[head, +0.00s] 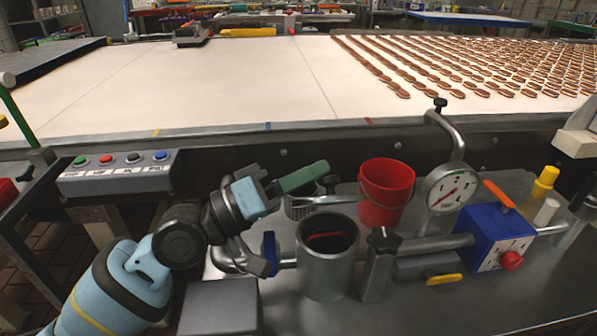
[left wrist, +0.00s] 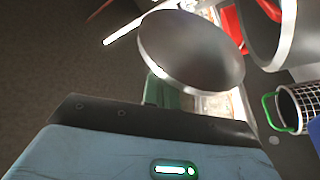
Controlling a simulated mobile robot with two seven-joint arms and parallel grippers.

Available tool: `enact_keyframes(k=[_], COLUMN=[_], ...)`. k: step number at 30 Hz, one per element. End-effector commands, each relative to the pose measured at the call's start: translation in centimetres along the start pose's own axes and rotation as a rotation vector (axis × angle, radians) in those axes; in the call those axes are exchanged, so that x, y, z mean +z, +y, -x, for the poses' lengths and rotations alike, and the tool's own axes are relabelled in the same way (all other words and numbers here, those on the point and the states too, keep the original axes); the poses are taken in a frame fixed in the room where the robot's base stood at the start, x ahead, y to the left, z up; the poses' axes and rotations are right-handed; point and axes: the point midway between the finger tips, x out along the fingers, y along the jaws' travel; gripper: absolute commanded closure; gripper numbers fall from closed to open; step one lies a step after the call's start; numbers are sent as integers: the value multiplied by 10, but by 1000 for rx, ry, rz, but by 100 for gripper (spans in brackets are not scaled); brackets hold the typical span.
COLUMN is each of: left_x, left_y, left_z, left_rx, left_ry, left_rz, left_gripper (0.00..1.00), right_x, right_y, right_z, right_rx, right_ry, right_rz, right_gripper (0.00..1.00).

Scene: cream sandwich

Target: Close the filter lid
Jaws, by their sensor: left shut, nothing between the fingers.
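The filter housing (head: 327,275) is a grey metal cylinder with an open top and something red inside. It also shows at the upper right of the left wrist view (left wrist: 262,45). The filter lid (head: 327,200) is a round metal disc, seen nearly edge-on above and behind the open rim. In the left wrist view the lid (left wrist: 190,50) is tilted, apart from the opening. My left gripper (head: 318,170) has green fingers and is shut and empty, close to the lid. The lid partly hides the fingers in the left wrist view; contact cannot be told. My right gripper is not in view.
A red bucket (head: 386,192) stands behind the housing. A mesh basket (head: 298,209) is under the left fingers. A pressure gauge (head: 450,188) and a blue valve box (head: 494,238) are to the right. A button panel (head: 118,173) is at left, and the conveyor (head: 230,90) lies behind.

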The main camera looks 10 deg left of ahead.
Motion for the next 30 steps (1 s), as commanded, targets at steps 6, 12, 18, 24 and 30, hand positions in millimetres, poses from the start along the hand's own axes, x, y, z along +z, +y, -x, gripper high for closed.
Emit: enact_keyframes(k=[6,12,18,24,30], left_x=[5,7,7,7,4], left_y=[1,2,2,2,6], left_z=[2,3,3,3,1], left_rx=[-1,-1,-2,-2,-2], left_ry=[1,1,1,1,2], left_rz=[7,6,7,8,7], left_gripper=[100,100,100,100,100], right_x=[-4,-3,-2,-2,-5], right_y=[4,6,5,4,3], right_z=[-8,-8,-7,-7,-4], right_rx=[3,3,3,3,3], right_ry=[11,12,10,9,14], right_rz=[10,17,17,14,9], right_gripper=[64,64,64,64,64])
